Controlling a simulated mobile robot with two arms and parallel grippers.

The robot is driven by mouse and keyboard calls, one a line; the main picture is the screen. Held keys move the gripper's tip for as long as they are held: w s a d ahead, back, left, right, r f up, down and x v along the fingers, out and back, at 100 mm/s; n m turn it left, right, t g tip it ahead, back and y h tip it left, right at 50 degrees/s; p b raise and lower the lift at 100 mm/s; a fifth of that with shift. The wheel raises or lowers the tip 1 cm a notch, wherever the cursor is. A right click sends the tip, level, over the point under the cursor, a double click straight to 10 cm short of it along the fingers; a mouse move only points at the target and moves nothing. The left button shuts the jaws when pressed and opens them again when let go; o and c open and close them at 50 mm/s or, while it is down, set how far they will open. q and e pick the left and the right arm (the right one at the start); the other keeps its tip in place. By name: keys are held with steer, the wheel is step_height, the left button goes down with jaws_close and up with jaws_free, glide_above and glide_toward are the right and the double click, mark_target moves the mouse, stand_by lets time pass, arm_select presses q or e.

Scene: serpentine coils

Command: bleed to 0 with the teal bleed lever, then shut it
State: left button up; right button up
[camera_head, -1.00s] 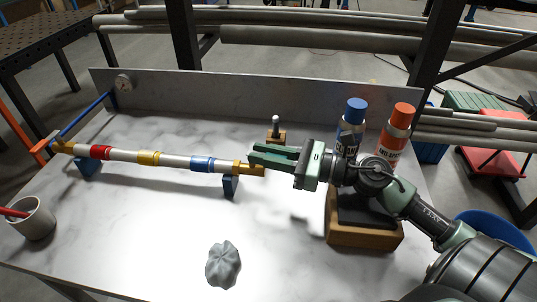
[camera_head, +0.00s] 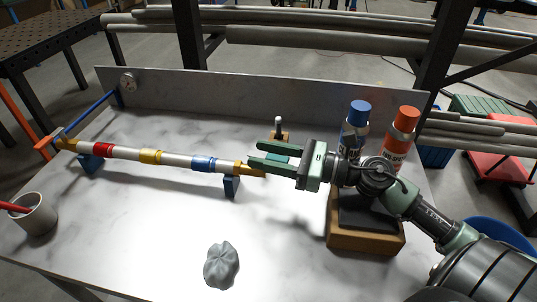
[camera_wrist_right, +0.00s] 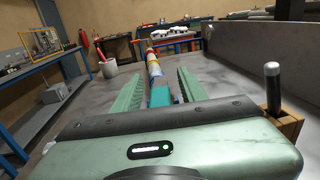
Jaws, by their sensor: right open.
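A white pipe (camera_head: 176,159) with red, yellow and blue bands and brass ends lies on blue supports. A small teal part, seemingly the bleed lever (camera_head: 276,150), is at its right end, between the fingers of my right gripper (camera_head: 254,153). In the right wrist view the teal lever (camera_wrist_right: 160,96) shows between the two green fingers (camera_wrist_right: 161,90), with gaps on both sides. The gripper is open. My left gripper is not in view.
A wooden block with a dark, pale-topped post (camera_head: 278,127) stands just behind the gripper. A blue-capped can (camera_head: 357,122) and an orange-capped can (camera_head: 399,138) stand behind my right arm. A grey lump (camera_head: 221,266) and a cup (camera_head: 36,215) are at the front.

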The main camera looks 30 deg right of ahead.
steer(key=b+v, duration=0.2)
steer(key=v, duration=0.6)
steer(key=shift+w+r, duration=0.1)
stand_by(0.3)
